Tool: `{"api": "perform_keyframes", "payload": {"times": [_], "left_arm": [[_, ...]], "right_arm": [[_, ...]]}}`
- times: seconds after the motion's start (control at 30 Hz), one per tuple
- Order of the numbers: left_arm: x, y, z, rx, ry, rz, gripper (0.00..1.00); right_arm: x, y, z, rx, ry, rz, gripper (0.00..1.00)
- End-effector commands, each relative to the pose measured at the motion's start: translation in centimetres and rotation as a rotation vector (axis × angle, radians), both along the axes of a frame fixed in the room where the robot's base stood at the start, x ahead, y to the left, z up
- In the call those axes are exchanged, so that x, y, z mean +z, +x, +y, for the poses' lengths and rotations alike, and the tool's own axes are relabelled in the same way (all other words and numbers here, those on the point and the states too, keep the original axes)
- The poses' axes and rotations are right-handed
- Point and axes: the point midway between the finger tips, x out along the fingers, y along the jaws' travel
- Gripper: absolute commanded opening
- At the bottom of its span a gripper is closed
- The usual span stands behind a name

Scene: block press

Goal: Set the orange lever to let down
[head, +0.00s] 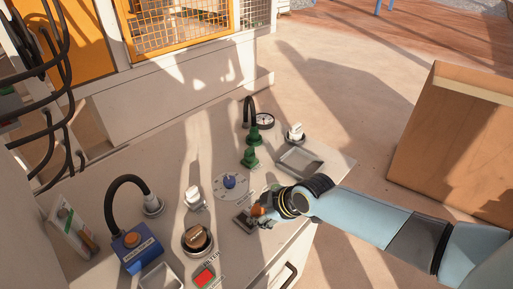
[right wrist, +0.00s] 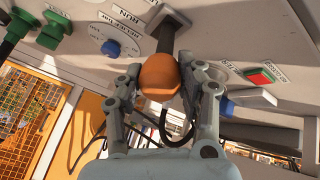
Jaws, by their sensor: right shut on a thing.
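The orange lever's round knob (right wrist: 160,75) sits between the fingers of my right gripper (right wrist: 160,82) in the right wrist view. The gripper is shut on it. The lever's dark shaft (right wrist: 171,38) runs from the knob to a slot plate on the panel. In the head view, a little of the knob (head: 257,211) shows at the tip of my right gripper (head: 262,213), near the panel's front edge. The light slot plate (head: 243,221) lies beside it. The letters by the lever are too small to read fully. My left gripper is not in view.
A blue-knobbed dial (head: 229,182) is just behind the lever, and a red-and-green button plate (head: 204,277) is in front. A blue box with an orange button (head: 135,246), green fittings (head: 250,157) and a shallow tray (head: 299,162) share the panel. A wooden box (head: 450,150) stands right.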

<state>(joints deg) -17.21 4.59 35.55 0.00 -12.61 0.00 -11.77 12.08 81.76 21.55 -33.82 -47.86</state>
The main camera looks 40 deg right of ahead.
Motion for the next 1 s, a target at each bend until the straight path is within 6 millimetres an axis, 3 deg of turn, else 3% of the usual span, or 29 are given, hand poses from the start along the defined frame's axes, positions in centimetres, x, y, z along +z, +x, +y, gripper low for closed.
{"api": "perform_keyframes", "payload": {"times": [0.43,0.47,0.63,1.0], "left_arm": [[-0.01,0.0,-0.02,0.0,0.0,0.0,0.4],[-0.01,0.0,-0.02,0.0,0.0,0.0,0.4],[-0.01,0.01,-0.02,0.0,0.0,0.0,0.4],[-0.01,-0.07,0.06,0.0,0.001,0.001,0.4]], "right_arm": [[-0.54,-0.69,-0.01,0.0,0.001,0.017,0.0],[-0.55,-0.7,-0.01,0.0,0.001,0.017,0.39],[-0.46,-0.59,0.0,-0.001,0.001,0.014,0.61],[0.17,-0.71,-0.09,0.001,-0.001,0.008,0.62]]}}
